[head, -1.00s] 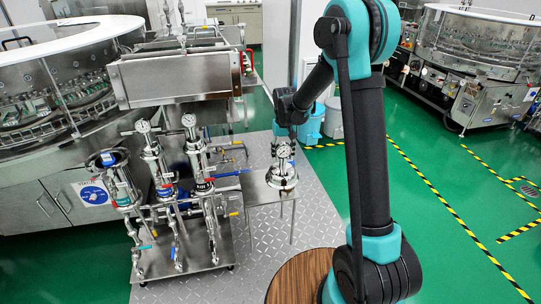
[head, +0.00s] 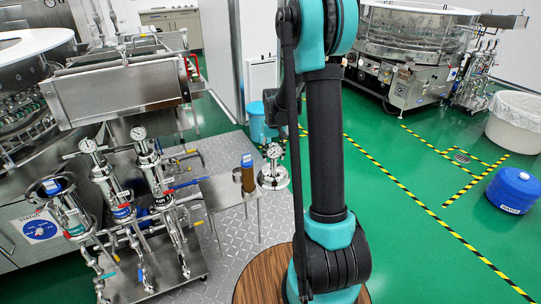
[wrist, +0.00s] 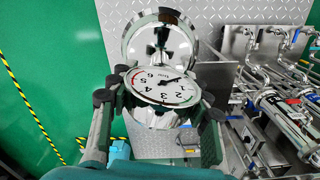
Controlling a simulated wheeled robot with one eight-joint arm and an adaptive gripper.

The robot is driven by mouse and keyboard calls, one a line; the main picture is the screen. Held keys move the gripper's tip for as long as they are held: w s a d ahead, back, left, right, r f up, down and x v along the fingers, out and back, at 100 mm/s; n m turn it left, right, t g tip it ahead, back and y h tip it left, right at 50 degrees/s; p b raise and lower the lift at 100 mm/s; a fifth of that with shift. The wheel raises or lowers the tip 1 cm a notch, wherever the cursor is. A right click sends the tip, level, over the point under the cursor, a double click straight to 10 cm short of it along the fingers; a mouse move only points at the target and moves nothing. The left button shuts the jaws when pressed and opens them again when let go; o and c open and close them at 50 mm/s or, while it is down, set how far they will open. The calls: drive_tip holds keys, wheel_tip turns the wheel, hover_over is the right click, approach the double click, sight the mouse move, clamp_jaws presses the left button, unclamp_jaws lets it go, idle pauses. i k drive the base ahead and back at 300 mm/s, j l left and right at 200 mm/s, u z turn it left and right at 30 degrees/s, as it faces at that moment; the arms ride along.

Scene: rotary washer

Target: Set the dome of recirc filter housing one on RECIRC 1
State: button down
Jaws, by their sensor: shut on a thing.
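My gripper (wrist: 160,104) is shut on the dome (wrist: 156,42), a shiny steel part with a round dial gauge on it, in the wrist view. The two fingers grip it from either side of the gauge. In the head view the dome (head: 273,180) hangs just right of the small side table, with its gauge up; my arm hides most of the gripper. The leftmost housing (head: 70,217) on the steel skid has no gauge or dome and shows something blue at its open top. The RECIRC labels are too small to read.
Two gauge-topped housings (head: 108,184) stand beside the open one on the skid (head: 150,285). A brown cylinder (head: 246,178) stands on the small side table (head: 222,194). A blue drum (head: 513,190) and white bin (head: 514,122) are at right.

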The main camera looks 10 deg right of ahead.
sight(47, 206)
drive_tip(key=j+u, duration=0.5)
drive_tip(key=j, duration=2.65)
